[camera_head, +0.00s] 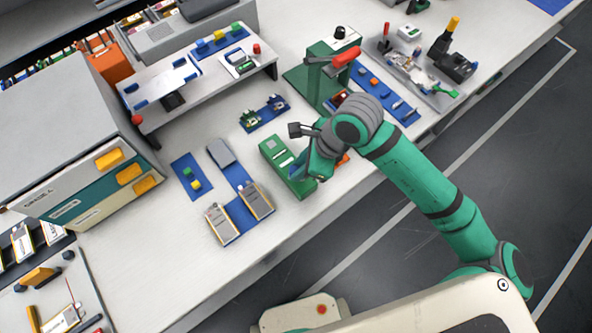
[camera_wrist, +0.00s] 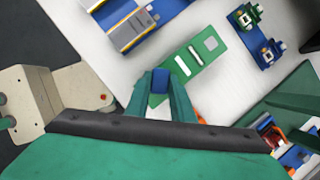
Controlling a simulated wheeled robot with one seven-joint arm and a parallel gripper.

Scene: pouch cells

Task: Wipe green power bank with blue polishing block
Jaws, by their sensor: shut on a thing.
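The green power bank (camera_head: 282,156) lies on the white bench, with a pale label and a small light square on its top. It also shows in the wrist view (camera_wrist: 205,55), just beyond my fingertips. My gripper (camera_wrist: 160,84) is shut on the blue polishing block (camera_wrist: 158,80), held between the two green fingers. I cannot tell whether the block touches the power bank.
Left of the power bank are pouch cells (camera_head: 221,224) on a blue mat and a grey block (camera_head: 221,152). A board with connectors (camera_head: 264,113) lies behind it. A green press (camera_head: 310,88) stands behind my arm. Bare bench lies at the front left.

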